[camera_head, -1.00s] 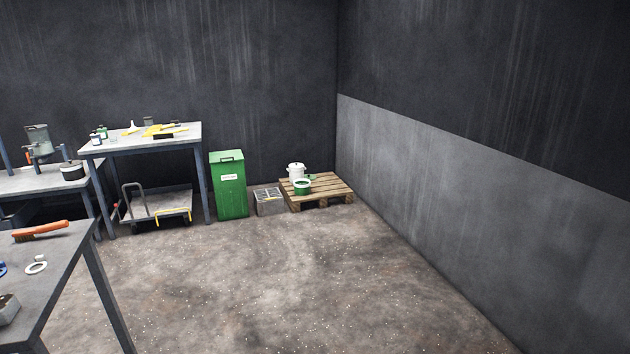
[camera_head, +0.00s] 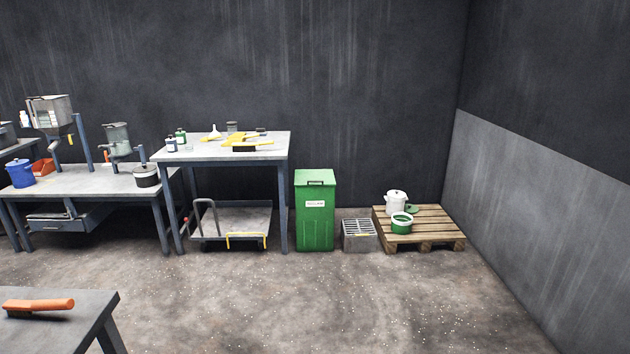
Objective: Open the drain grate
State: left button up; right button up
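A small grey block-shaped drain box stands on the floor between the green bin and the wooden pallet, with a slotted drain grate (camera_head: 359,228) on its top. The grate lies flat over the box and looks closed. The inside of the box is hidden. Neither of my grippers is in view.
A flat cart (camera_head: 230,228) sits under a table (camera_head: 270,148). A table corner (camera_head: 85,305) is at lower left. The middle floor is clear.

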aim_at(345, 223)
jog(key=i+z, duration=0.2)
jog(key=i, duration=0.4)
jog(key=i+z, duration=0.15)
jog(key=i, duration=0.5)
jog(key=i+z, duration=0.2)
jog(key=i, duration=0.4)
jog(key=i+j+z, duration=0.15)
jog(key=i, duration=0.45)
jog(key=j, duration=0.1)
